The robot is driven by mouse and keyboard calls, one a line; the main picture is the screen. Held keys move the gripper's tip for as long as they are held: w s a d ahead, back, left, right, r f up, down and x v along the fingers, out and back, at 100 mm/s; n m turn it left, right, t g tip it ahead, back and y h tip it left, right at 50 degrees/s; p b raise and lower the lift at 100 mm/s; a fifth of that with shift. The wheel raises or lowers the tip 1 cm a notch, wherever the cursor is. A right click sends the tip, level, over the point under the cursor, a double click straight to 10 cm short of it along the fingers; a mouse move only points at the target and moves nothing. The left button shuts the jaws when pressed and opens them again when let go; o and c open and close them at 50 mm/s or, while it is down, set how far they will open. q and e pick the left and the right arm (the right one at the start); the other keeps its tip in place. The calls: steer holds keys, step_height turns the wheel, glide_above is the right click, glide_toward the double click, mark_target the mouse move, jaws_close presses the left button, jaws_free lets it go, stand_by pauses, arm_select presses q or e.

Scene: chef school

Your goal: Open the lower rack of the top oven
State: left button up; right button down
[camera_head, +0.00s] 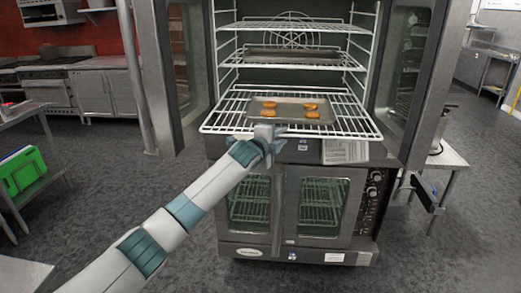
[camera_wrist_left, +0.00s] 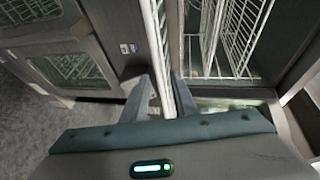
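The top oven (camera_head: 292,25) stands with both doors swung open. Its lower rack (camera_head: 225,117), a white wire shelf, sticks out past the oven front and bears a metal tray (camera_head: 290,119) with several small orange-brown pieces. The fingertips' contact is partly hidden. My right gripper is not in view.
An upper rack (camera_head: 295,64) with a dark tray stays inside the oven. The open left door (camera_head: 178,75) and right door (camera_head: 410,75) flank the opening. A second oven (camera_head: 300,205) with shut doors is below. A steel table (camera_head: 445,158) stands at the right.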

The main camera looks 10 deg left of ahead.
arm_select(q)
steer(key=b+v, duration=0.4)
steer(key=v, duration=1.1)
